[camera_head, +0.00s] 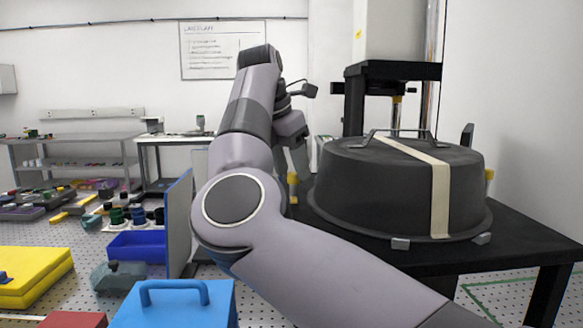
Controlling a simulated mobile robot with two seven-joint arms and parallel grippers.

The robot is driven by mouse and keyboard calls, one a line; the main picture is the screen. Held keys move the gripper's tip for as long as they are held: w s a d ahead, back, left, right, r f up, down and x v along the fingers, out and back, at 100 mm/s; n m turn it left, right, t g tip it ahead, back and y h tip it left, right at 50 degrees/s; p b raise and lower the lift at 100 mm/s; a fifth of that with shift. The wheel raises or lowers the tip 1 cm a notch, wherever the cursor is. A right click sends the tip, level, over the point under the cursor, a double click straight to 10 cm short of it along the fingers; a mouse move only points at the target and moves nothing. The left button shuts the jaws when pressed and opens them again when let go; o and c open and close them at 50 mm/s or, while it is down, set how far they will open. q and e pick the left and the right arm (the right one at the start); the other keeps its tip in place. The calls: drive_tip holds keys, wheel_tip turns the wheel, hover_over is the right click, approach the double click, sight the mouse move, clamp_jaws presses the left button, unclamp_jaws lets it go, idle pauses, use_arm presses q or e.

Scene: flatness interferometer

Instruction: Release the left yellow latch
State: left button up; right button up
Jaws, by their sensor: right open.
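The left yellow latch (293,187) shows as a small upright yellow piece at the left side of a black round lidded housing (390,192). The housing has a wire handle and a cream strap across it. My right arm comes in from the lower right and bends over at the wrist. My right gripper (301,168) points down just above and beside the left latch. It is open, though its fingers are dark and partly hidden. I cannot tell whether it touches the latch. Another yellow latch (489,175) shows at the housing's right side. My left gripper is out of view.
The housing stands on a black table (510,245), below a dark column frame (398,70). A blue case (180,305), yellow case (35,275) and blue bin (137,247) lie to the left. Shelving (75,140) stands behind.

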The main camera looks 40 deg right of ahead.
drive_tip(key=v, duration=0.6)
drive_tip(key=shift+r, duration=0.15)
drive_tip(key=shift+s+a, duration=0.1)
drive_tip(key=shift+a, duration=0.05)
idle(0.3)
